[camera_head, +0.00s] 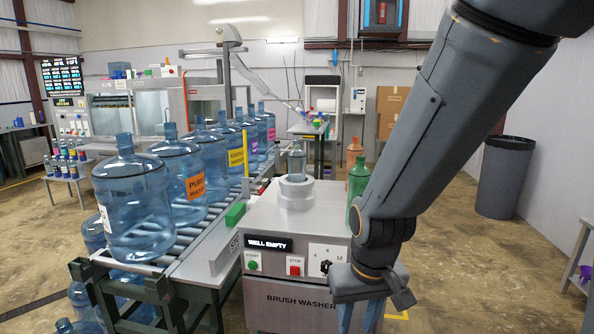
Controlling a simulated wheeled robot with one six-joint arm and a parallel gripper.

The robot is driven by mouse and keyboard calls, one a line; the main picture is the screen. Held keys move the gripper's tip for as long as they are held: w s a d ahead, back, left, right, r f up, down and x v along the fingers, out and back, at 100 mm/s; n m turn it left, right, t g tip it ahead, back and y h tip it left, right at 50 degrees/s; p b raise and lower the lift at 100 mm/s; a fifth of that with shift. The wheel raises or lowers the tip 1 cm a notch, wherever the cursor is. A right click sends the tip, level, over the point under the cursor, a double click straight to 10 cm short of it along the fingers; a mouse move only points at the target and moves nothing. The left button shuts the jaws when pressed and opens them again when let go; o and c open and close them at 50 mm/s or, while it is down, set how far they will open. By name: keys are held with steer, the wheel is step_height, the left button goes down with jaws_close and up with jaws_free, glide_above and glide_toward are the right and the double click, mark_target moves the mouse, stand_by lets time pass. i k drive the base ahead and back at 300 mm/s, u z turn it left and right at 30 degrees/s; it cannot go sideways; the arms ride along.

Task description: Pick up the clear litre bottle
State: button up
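A clear, slightly bluish bottle (296,161) stands upright at the round grey collar (296,187) on top of the brush washer (290,240). Its lower end is hidden by the collar rim, so I cannot tell how deep it sits. My gripper (359,318) points down at the bottom of the view, in front of the washer's right side. It is well below and to the right of the bottle, nearer to me. Its two fingers are apart with nothing seen between them; the tips are cut off by the frame edge.
A green bottle (359,182) and an orange bottle (354,152) stand behind the washer's right side, partly hidden by my arm. Large blue jugs (133,205) line the roller conveyor (205,240) at left. The washer's display (268,244) reads "WELL EMPTY". Floor at right is open before a dark bin (504,178).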

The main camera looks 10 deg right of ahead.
mark_target(296, 157)
steer(key=u, duration=0.5)
steer(key=k, duration=0.6)
steer(key=u, duration=0.7)
steer(key=i, duration=0.95)
steer(key=z, duration=0.35)
steer(key=i, duration=0.75)
steer(key=z, duration=0.6)
